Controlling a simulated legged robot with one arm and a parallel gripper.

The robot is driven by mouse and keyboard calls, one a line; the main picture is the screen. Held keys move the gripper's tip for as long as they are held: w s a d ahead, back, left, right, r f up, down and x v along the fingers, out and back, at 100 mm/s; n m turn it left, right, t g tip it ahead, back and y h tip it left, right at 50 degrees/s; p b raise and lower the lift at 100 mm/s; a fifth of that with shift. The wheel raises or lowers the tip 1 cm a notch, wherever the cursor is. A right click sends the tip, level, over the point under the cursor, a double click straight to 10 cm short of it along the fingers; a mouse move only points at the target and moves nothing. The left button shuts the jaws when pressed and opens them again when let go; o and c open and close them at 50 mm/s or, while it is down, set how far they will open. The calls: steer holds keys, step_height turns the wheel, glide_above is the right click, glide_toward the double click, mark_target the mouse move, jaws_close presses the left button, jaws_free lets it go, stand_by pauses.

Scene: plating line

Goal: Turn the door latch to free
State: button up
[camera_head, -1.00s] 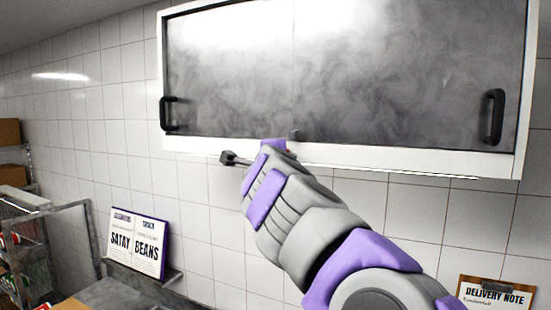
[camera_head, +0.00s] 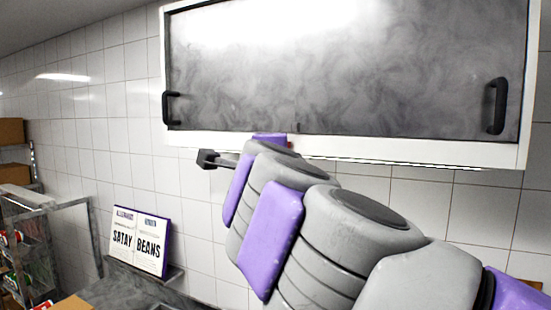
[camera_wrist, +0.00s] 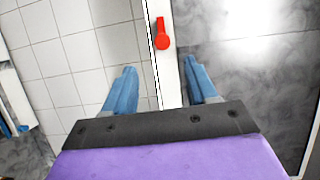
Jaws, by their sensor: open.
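The door latch (camera_wrist: 162,34) is a small red lever with a round end, on the white frame of the wall cabinet in the wrist view. In the head view my arm reaches up to the cabinet's lower edge; the fingers are mostly hidden there. The cabinet (camera_head: 440,149) has two grey sliding-type doors (camera_head: 390,70), which look shut.
Black handles stand out at the left (camera_head: 171,107) and right (camera_head: 497,105) of the doors. A recipe board (camera_head: 140,240) reading "SATAY" and "BEANS" stands on a ledge below left. A shelf rack (camera_head: 35,250) is at far left. The tiled wall below the cabinet is clear.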

steer(key=shift+s, duration=1.95)
steer(key=shift+f+b, duration=0.1)
steer(key=shift+b, duration=0.2)
